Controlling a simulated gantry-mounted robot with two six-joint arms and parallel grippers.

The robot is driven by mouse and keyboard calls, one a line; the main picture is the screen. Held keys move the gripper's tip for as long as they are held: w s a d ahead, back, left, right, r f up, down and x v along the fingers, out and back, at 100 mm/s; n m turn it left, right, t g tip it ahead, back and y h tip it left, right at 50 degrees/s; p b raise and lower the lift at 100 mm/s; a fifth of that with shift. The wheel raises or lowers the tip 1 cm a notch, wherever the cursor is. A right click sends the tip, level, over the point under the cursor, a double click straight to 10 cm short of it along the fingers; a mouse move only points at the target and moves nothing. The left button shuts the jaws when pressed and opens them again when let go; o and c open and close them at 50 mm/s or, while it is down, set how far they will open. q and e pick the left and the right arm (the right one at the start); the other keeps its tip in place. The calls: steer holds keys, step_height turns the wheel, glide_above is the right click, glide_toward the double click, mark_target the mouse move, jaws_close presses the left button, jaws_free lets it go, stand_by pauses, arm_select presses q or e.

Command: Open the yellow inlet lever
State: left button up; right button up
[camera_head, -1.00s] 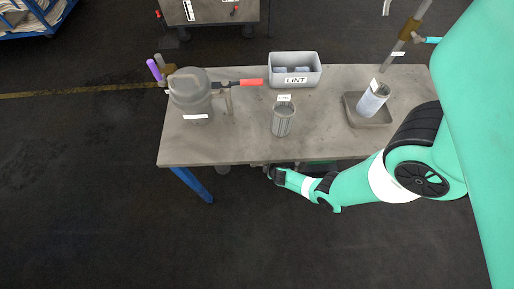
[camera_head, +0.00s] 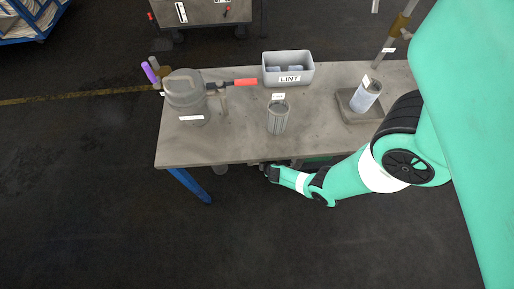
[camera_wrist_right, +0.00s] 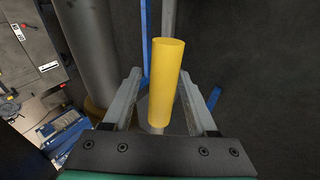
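The yellow inlet lever (camera_wrist_right: 166,82) shows in the right wrist view as a thick yellow cylinder on a thin grey stem. It stands between the two fingers of my right gripper (camera_wrist_right: 162,90). The fingers are apart, with a visible gap on the left side; the right finger is close to the lever, and I cannot tell whether it touches. The yellow lever does not show in the head view. My right arm comes in from the right there, but its fingers cannot be made out. My left gripper is in neither current view.
A large grey pipe (camera_wrist_right: 88,45) stands left of the lever in the wrist view. In the head view, the table (camera_head: 225,148) holds a grey machine (camera_head: 188,98) with a red-handled lever (camera_head: 245,82), a LINT bin (camera_head: 288,69), a ribbed cup (camera_head: 278,118) and a tilted can (camera_head: 366,95).

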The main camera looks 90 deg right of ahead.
steer(key=shift+r, duration=0.1)
steer(key=p+v, duration=0.3)
steer(key=v, duration=0.1)
steer(key=shift+r+p, duration=0.3)
steer(key=shift+p, duration=0.05)
steer(key=s+a, duration=0.4)
steer(key=a, duration=0.7)
steer(key=shift+s+a, duration=0.25)
steer(key=shift+a, duration=0.1)
